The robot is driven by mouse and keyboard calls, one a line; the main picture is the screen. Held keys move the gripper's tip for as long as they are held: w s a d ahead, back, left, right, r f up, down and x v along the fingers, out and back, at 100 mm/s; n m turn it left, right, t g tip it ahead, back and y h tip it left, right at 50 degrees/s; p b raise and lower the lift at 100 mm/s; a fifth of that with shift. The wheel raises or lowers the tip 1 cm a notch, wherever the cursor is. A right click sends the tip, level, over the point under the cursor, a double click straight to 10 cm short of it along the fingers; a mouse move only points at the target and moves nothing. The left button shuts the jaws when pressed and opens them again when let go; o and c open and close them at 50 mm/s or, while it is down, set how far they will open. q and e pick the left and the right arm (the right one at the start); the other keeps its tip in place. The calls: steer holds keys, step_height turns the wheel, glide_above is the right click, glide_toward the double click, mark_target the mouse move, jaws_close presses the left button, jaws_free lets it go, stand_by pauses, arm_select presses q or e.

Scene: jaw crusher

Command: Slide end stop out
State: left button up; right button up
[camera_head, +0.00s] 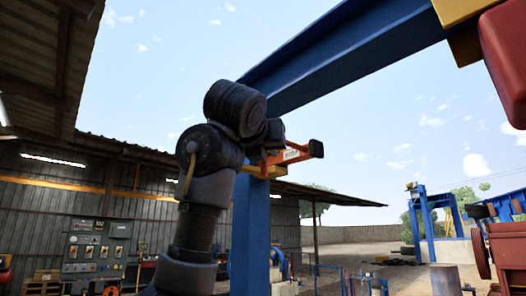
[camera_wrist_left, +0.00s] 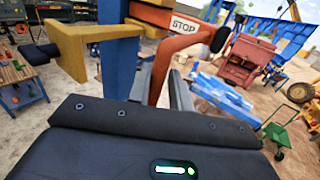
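The orange end stop (camera_head: 289,156) with a black bumper sits by the blue post (camera_head: 251,225), under the blue overhead beam. In the left wrist view the end stop (camera_wrist_left: 188,27) carries a STOP label, and an orange bar runs down from it. My left gripper (camera_wrist_left: 163,72) has one finger on each side of this bar. I cannot tell whether both fingers press on it. In the head view my left wrist hides the gripper and part of the end stop. My right gripper is in neither view.
A yellow bracket (camera_wrist_left: 72,45) stands left of the blue post in the left wrist view. A red machine (camera_wrist_left: 247,60) and a green cart (camera_wrist_left: 277,134) stand on the ground beyond. A control panel (camera_head: 97,248) is by the shed wall. Open air lies right of the end stop.

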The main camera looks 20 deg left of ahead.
arm_select(q)
steer(key=shift+d+r, duration=0.1)
stand_by(0.4)
steer(key=s+b, duration=0.6)
steer(key=s, duration=0.4)
steer(key=shift+s+d, duration=0.35)
steer(key=shift+d, duration=0.1)
steer(key=shift+s+d, duration=0.1)
